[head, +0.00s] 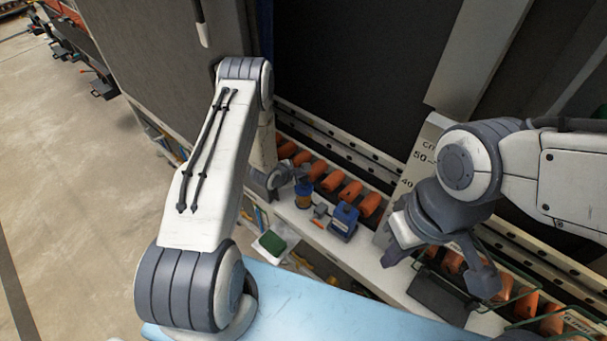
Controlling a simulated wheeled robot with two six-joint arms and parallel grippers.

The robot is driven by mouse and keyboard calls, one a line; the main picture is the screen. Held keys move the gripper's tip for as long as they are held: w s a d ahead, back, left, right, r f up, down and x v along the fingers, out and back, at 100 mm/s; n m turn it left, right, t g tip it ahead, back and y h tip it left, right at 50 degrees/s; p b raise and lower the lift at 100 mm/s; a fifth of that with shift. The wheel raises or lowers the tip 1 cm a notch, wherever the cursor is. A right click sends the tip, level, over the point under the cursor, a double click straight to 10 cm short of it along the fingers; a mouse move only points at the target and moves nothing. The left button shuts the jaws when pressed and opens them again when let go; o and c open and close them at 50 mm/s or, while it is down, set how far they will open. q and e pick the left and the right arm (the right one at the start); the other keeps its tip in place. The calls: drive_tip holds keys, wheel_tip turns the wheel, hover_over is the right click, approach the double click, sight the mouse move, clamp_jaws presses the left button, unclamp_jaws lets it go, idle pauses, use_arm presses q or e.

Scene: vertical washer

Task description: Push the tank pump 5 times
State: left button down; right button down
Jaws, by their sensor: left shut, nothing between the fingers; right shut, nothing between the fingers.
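I cannot tell for sure which is the tank pump. My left gripper (284,175) is shut and empty, just left of the blue and yellow container. Whether it touches the container is unclear, and its fingertips are hard to make out. My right gripper (438,258) is shut and empty, right of the blue item and apart from it, above the ledge.
A row of orange parts (350,192) lines the rail behind the ledge. A green and white item (272,243) lies left of the ledge. A light blue surface (300,300) fills the front. A wire basket (550,310) is at lower right. Open floor (70,200) lies left.

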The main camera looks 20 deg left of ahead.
sight(301, 179)
use_arm(q)
drive_tip(key=shift+r, duration=0.5)
use_arm(e)
drive_tip(key=shift+r, duration=0.4)
